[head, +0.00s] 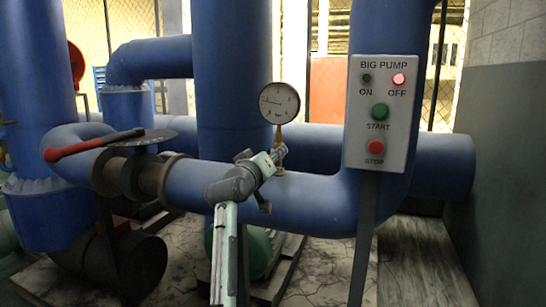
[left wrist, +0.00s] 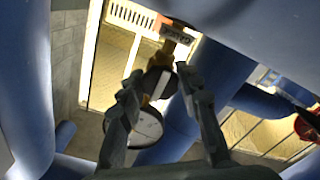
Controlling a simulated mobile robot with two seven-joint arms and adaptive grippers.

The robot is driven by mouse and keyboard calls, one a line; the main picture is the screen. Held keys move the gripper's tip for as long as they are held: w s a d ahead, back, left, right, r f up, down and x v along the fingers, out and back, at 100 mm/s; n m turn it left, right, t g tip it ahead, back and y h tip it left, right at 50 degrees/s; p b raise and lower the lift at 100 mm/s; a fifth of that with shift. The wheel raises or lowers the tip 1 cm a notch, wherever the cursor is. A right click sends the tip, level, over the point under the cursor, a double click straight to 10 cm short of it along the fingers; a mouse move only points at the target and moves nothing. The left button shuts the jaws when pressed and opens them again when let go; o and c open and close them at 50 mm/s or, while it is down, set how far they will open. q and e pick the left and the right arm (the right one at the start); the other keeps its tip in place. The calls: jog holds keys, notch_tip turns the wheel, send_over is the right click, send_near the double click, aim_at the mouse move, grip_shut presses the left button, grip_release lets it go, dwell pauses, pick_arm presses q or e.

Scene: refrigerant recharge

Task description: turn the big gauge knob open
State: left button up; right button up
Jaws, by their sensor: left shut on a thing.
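The big gauge (head: 279,103), a round white dial on a brass stem, stands upright on the blue pipe. It also shows upside down in the left wrist view (left wrist: 147,128). My left gripper (head: 274,157) is at the stem, just below the dial. In the left wrist view, the fingers of my left gripper (left wrist: 160,80) are on both sides of the dark gauge knob (left wrist: 157,84) and shut on it. In the head view the gripper hides the knob. My right gripper is in neither view.
A grey control box (head: 380,113) labelled BIG PUMP, with its red OFF lamp lit, stands right of the gauge. A red-handled lever (head: 95,145) sits on the pipe at left. Large blue pipes (head: 232,70) surround the gauge.

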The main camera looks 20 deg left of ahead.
pick_arm(q)
jog(key=o, duration=0.8)
jog(key=shift+o, duration=1.9)
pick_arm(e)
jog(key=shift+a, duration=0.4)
pick_arm(q)
jog(key=shift+s, duration=0.25)
jog(key=s, duration=0.7)
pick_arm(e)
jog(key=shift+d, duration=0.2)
